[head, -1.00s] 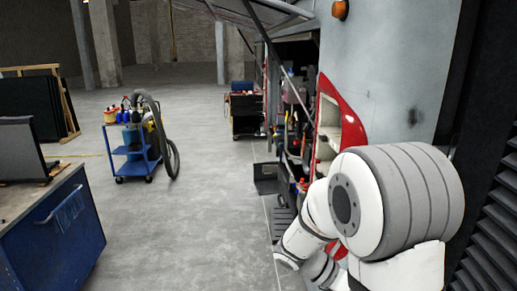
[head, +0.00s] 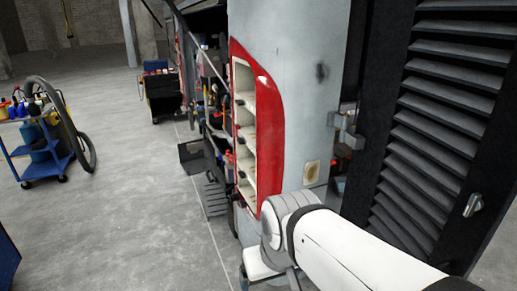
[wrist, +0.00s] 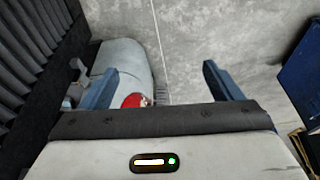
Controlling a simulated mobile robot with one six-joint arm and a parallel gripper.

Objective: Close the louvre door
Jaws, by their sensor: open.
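The louvre door (head: 440,120) is a black slatted panel at the right of the head view, standing open at an angle to the grey coach side (head: 290,60). A metal latch handle (head: 473,205) sits near its lower right edge. A hinge bracket (head: 346,130) shows where the door meets the body, with a dark gap beside it. In the wrist view the door's slats (wrist: 30,55) fill the upper left. My gripper (wrist: 159,67) is open and empty, its blue fingers spread above the floor and apart from the door. The gripper itself is not clear in the head view.
A red-edged shelf niche (head: 245,130) is set into the coach side. A blue cart (head: 45,155) with a hose stands at the left, and a dark tool cart (head: 160,95) farther back. The grey floor (head: 120,220) between is clear. A blue bench (wrist: 305,75) edges the wrist view.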

